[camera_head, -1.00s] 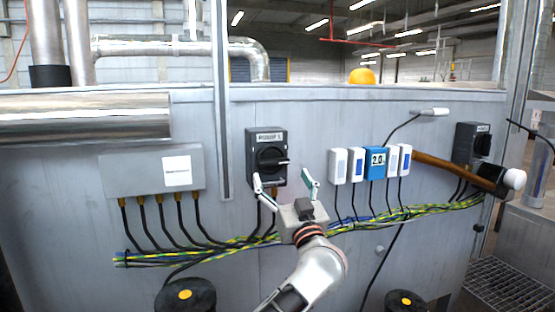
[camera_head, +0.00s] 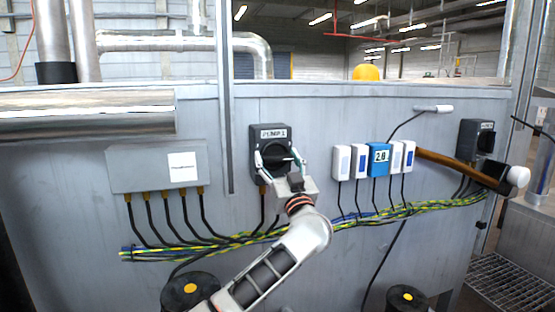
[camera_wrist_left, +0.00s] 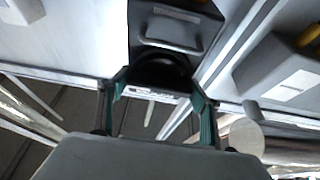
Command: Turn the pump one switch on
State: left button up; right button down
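The pump one switch (camera_head: 270,132) is a dark grey box with a white label reading PUMP 1 and a round black knob. It is mounted on the grey metal wall panel, left of centre in the head view. My left gripper (camera_head: 279,158) is at the front of the knob, its two green-tipped fingers apart, one on each side. The fingers and palm partly cover the knob, so its handle's angle is unclear. In the left wrist view the dark knob (camera_wrist_left: 160,72) shows between and beyond the spread fingers (camera_wrist_left: 157,100); contact cannot be told. My right gripper is out of view.
A grey junction box (camera_head: 150,172) with cables is left of the switch. White modules and a blue display (camera_head: 379,157) are on the right. Another dark switch box (camera_head: 477,138) is at far right, beside a brown bar (camera_head: 450,165). Cables (camera_head: 240,248) run below.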

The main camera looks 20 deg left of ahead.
pick_arm(q)
jog(key=shift+n+y+p, duration=0.3)
jog(key=shift+n+p, duration=0.3)
jog(key=shift+c, duration=0.3)
jog(key=shift+n+g+p, duration=0.3)
jog(key=shift+n+g, duration=0.1)
jog(key=shift+n, duration=0.2)
jog(key=shift+n+y, duration=0.4)
jog(key=shift+n, duration=0.3)
jog(key=shift+n+g+y, duration=0.3)
jog(key=shift+n+g, duration=0.2)
jog(key=shift+n, duration=0.1)
jog(key=shift+n+g+y, duration=0.3)
jog(key=shift+n+g, duration=0.2)
jog(key=shift+n, duration=1.2)
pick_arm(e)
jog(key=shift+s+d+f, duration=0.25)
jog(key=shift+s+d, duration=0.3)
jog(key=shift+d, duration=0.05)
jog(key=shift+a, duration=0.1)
pick_arm(q)
jog(key=o, duration=1.1)
jog(key=shift+o, duration=0.2)
